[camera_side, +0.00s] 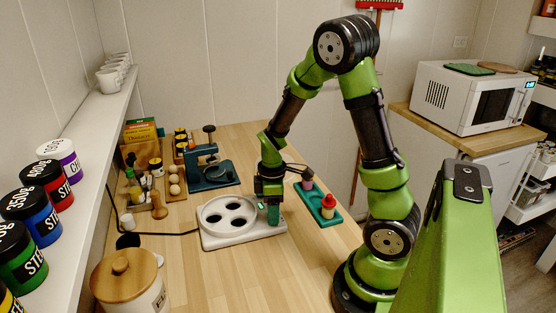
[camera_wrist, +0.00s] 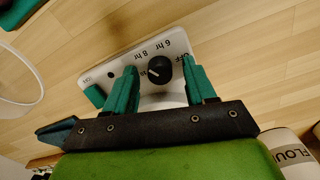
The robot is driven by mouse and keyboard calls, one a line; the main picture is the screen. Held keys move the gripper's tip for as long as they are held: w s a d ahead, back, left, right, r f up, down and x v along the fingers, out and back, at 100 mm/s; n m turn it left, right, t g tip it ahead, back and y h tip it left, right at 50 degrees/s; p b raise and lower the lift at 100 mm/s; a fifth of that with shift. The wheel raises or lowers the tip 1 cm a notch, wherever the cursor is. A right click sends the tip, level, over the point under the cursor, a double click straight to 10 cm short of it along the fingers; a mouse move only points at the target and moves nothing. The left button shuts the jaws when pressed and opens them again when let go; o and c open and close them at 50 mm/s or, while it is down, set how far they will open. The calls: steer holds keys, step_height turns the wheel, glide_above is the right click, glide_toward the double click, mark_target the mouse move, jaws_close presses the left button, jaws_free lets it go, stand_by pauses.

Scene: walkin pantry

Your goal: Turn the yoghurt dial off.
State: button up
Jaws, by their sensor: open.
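The yoghurt maker (camera_side: 245,237) is a white base with a round top holding several dark openings. It stands on the wooden worktop in the side view. Its black dial (camera_wrist: 161,68) shows in the wrist view on a white panel marked 6 hr, 8 hr and OFF. The dial's white mark appears to point left, away from OFF at the right. My gripper (camera_wrist: 158,80) is open, with one teal finger on each side of the dial. I cannot tell whether either finger touches it. In the side view my gripper (camera_side: 273,213) hides the dial.
A teal tray (camera_side: 327,218) with a red-topped item stands close to the right. A blue machine (camera_side: 208,170) stands behind. A wooden-lidded jar (camera_side: 128,270) is at the front left, below a shelf of paint-like tins. A black cord (camera_side: 165,233) runs left from the base.

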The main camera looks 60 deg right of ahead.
jaws_close()
steer(key=shift+m, duration=0.3)
steer(key=m, duration=1.1)
steer(key=shift+m, duration=0.4)
steer(key=m, duration=0.5)
steer(key=shift+r, duration=0.1)
steer(key=m, duration=0.6)
steer(key=shift+m, duration=0.3)
